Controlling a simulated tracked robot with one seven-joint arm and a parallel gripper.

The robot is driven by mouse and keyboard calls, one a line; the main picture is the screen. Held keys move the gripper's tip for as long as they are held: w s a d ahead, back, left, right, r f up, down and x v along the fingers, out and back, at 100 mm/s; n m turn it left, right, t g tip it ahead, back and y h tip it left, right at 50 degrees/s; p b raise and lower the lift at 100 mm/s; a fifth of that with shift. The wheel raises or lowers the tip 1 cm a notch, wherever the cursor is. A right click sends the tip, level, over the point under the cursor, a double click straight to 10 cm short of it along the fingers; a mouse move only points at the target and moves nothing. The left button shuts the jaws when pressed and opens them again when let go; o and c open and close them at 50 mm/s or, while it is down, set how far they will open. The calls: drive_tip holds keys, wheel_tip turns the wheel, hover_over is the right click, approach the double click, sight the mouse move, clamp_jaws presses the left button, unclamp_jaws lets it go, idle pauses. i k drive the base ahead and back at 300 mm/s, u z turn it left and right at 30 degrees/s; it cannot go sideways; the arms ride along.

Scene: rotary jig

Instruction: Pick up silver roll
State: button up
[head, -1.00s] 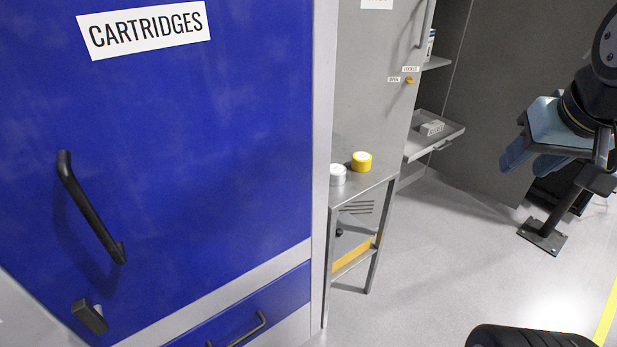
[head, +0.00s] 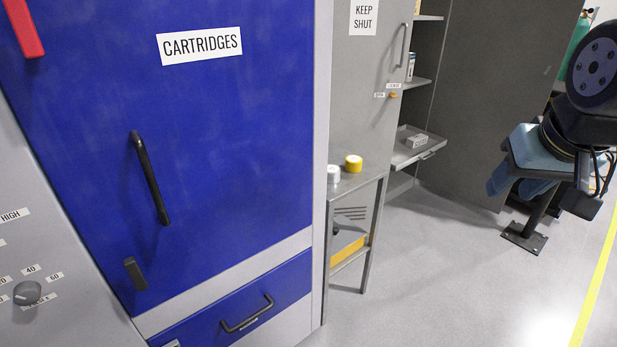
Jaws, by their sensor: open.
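The silver roll (head: 333,174) stands on the small grey metal table (head: 372,178), at its left edge beside the blue cabinet. A yellow roll (head: 353,163) stands just right of and behind it, on the same table top. My gripper (head: 505,183) is at the right of the head view, its blue fingers pointing down and left. It is open and empty, well apart from the table and the rolls. Part of the gripper is hidden by its own wrist.
The blue cabinet (head: 225,130) marked CARTRIDGES fills the left, with black handles. A grey locker (head: 365,95) marked KEEP SHUT stands behind the table. A pulled-out shelf (head: 428,150) holds a small box. A black post (head: 523,237) stands under my arm.

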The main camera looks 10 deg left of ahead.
sight(334, 175)
drive_tip(key=z, duration=0.2)
drive_tip(key=i, duration=0.95)
drive_tip(key=u, duration=0.2)
drive_tip(key=k, duration=0.95)
drive_tip(key=z, duration=0.15)
drive_tip(key=i, duration=0.95)
drive_tip(key=u, duration=0.05)
